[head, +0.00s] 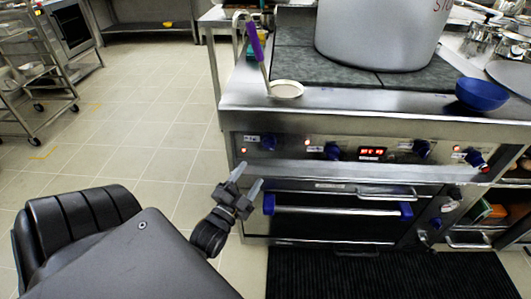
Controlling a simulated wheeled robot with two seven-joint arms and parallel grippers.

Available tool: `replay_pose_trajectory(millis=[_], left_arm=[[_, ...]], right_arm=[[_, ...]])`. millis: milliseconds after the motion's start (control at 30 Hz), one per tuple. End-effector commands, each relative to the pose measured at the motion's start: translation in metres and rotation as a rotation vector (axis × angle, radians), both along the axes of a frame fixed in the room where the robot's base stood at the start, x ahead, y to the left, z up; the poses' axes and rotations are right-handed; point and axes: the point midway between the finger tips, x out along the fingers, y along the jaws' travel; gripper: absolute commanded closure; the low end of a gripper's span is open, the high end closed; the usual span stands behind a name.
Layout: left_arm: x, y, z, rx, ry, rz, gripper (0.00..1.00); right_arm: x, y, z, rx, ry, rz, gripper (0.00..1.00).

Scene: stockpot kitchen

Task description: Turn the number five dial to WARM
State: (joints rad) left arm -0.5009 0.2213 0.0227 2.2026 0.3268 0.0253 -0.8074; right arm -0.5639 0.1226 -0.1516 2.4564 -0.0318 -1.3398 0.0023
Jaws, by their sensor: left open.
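Further dark, knob-like parts (437,222) sit low on the right of the oven door. My left gripper (247,179) is open and empty, below the far-left dial and apart from it. My right gripper is not in view.
The oven door has a bar handle (335,210) with blue ends. A large pot (375,40), a blue bowl (482,95) and a purple-handled ladle (257,45) are on the cooktop. A black mat (390,275) lies in front.

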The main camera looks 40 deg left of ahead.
Motion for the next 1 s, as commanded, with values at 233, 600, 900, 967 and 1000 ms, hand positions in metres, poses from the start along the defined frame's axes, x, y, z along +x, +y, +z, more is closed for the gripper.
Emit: replay_pose_trajectory(millis=[233, 600, 900, 967, 1000], left_arm=[[0.0, 0.001, 0.01, 0.014, -0.024, 0.004, 0.41], [0.056, 0.012, 0.023, 0.014, -0.027, 0.002, 0.41], [0.094, 0.021, 0.032, 0.012, -0.023, 0.003, 0.41], [0.098, 0.021, 0.033, 0.012, -0.023, 0.003, 0.41], [0.099, 0.022, 0.033, 0.011, -0.022, 0.002, 0.41]], right_arm=[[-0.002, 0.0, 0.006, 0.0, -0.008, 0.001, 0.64], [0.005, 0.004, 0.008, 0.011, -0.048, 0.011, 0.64], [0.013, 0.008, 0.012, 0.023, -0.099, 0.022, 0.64], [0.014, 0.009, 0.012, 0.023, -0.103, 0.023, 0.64], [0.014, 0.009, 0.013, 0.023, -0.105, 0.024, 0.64]])
